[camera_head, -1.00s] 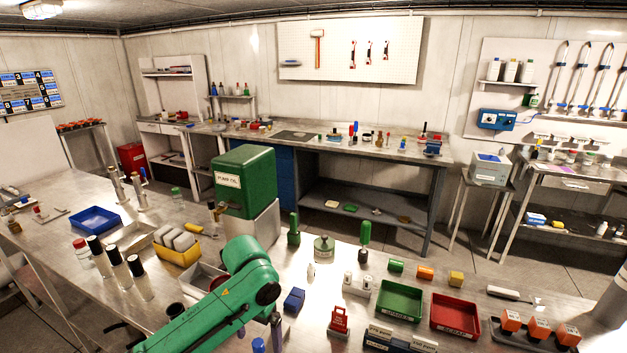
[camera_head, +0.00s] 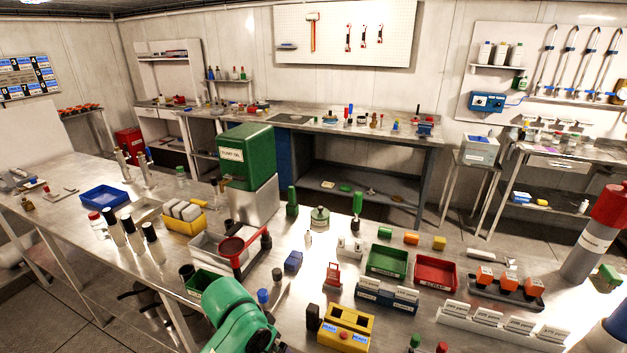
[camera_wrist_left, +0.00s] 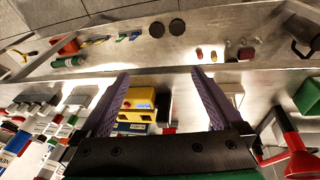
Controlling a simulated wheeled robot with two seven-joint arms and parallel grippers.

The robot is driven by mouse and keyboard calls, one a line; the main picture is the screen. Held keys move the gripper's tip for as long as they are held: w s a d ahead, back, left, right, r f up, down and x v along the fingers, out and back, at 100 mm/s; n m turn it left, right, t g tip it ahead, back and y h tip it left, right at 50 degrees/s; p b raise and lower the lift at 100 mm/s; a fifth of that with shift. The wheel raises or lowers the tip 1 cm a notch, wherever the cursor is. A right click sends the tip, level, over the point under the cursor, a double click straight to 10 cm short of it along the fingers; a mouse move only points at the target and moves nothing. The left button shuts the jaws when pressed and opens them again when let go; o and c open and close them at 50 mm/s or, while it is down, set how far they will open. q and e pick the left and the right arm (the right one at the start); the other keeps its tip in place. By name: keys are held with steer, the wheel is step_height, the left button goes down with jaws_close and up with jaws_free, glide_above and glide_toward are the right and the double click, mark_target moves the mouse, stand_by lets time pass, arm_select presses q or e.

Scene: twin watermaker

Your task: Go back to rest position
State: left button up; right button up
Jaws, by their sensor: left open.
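My left arm (camera_head: 240,318) is green and shows at the bottom of the head view, folded low at the front edge of the steel bench. Its gripper lies outside the head view. In the left wrist view my left gripper (camera_wrist_left: 158,88) has its two dark fingers spread wide apart, with nothing held between them. A yellow box (camera_wrist_left: 138,100) shows behind the gap between the fingers, apart from them. My right gripper is in neither current view.
The bench carries a green pump oil tank (camera_head: 245,157), a red funnel-like piece (camera_head: 232,246), a green tray (camera_head: 387,262), a red tray (camera_head: 436,273) and the yellow box (camera_head: 346,328). A grey cylinder with a red top (camera_head: 590,240) stands at the right. Bare bench shows near the left end.

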arm_select(q)
steer(key=s+a+f+n+t+y, duration=0.2)
steer(key=s+a+f+n+y, duration=0.15)
steer(key=s+a, duration=1)
step_height(320, 180, down, 28)
steer(key=s+a+g+b, duration=0.1)
steer(key=s+a+b, duration=0.1)
steer(key=b, duration=0.1)
steer(key=s+a+f+g+b, duration=0.1)
steer(key=s+a+f, duration=0.1)
steer(key=s+f, duration=1.2)
steer(key=shift+s+f+m+g, duration=0.15)
steer(key=shift+s+m+g, duration=0.2)
steer(key=shift+s, duration=0.35)
